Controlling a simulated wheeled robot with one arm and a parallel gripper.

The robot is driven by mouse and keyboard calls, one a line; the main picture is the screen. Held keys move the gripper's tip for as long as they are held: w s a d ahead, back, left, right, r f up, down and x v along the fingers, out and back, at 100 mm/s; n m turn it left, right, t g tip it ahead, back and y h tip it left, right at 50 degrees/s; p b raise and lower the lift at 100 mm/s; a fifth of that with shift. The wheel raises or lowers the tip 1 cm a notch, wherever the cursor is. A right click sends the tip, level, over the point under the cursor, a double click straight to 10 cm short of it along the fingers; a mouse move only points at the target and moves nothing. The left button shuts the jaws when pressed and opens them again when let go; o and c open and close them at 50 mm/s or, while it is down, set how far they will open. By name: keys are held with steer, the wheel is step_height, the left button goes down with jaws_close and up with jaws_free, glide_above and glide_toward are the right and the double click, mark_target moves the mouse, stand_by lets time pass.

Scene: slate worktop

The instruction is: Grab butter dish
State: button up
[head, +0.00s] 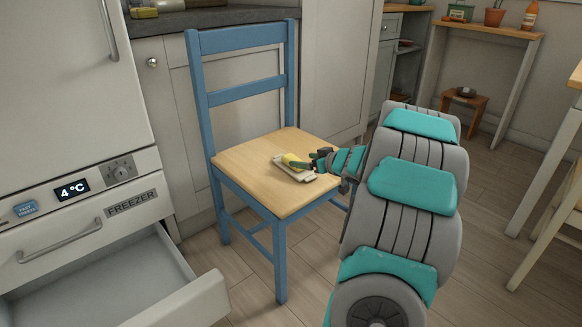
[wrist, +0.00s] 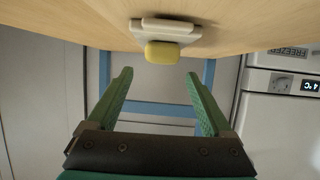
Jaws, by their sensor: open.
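The butter dish (head: 287,173) is a small pale dish with a yellow block of butter on it, resting on the wooden seat of a blue chair. It also shows in the wrist view (wrist: 190,38), at the top middle, with the yellow butter (wrist: 165,54) towards me. My gripper (wrist: 160,73) is open and empty, its green fingers spread to either side below the dish in the wrist view. In the head view my gripper (head: 318,162) is at the right side of the dish, close to it; whether it touches is hard to tell.
The blue chair (head: 240,92) has its backrest behind the dish. An open freezer drawer (head: 120,290) juts out at the lower left. The slate worktop (head: 200,17) is behind the chair. A wooden side table (head: 490,30) stands at the right, with open floor between.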

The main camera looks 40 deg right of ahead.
mark_target(295, 159)
steer(key=b+x, duration=0.1)
steer(key=x, duration=0.4)
steer(key=shift+c, duration=0.2)
jaws_close()
stand_by(0.5)
